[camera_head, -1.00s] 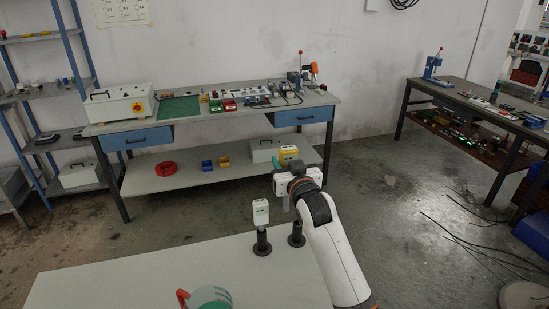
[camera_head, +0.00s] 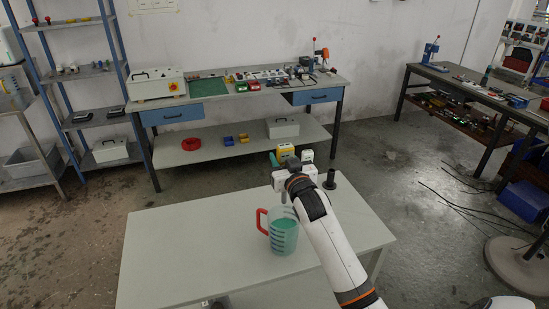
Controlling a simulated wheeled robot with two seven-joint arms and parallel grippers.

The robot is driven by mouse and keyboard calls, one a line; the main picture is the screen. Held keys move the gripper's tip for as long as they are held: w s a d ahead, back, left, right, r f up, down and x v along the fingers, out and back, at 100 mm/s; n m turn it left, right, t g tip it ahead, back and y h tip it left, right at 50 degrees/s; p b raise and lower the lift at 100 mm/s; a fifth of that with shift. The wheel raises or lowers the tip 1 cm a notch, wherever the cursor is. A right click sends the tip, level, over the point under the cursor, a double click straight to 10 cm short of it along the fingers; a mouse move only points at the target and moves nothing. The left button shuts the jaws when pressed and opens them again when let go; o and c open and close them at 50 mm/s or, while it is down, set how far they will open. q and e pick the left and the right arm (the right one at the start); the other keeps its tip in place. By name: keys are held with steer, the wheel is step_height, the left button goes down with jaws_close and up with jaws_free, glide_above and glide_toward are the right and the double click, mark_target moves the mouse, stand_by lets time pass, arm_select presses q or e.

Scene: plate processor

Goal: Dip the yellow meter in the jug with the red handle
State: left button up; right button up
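The yellow meter (camera_head: 285,151) is at the end of my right arm, upright and above the table. My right gripper (camera_head: 284,166) appears shut on it; the gripper's body hides the meter's lower part and the fingertips. The clear jug (camera_head: 284,235) with the red handle (camera_head: 261,220) stands upright on the white table, holding green liquid. The gripper and meter show just above and behind the jug's rim in the picture, apart from it. My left gripper is not in view.
A white meter (camera_head: 307,155) shows behind my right gripper, its stand hidden. An empty black stand (camera_head: 329,181) is beside it. The white table (camera_head: 165,250) is clear left of the jug. A workbench (camera_head: 240,88) stands behind, with shelves (camera_head: 85,70) at left.

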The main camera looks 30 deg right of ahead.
arm_select(q)
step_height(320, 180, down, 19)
steer(key=b, duration=1.8)
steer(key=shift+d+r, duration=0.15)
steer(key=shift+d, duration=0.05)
steer(key=shift+b, duration=0.3)
stand_by(1.8)
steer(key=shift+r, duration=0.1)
stand_by(0.3)
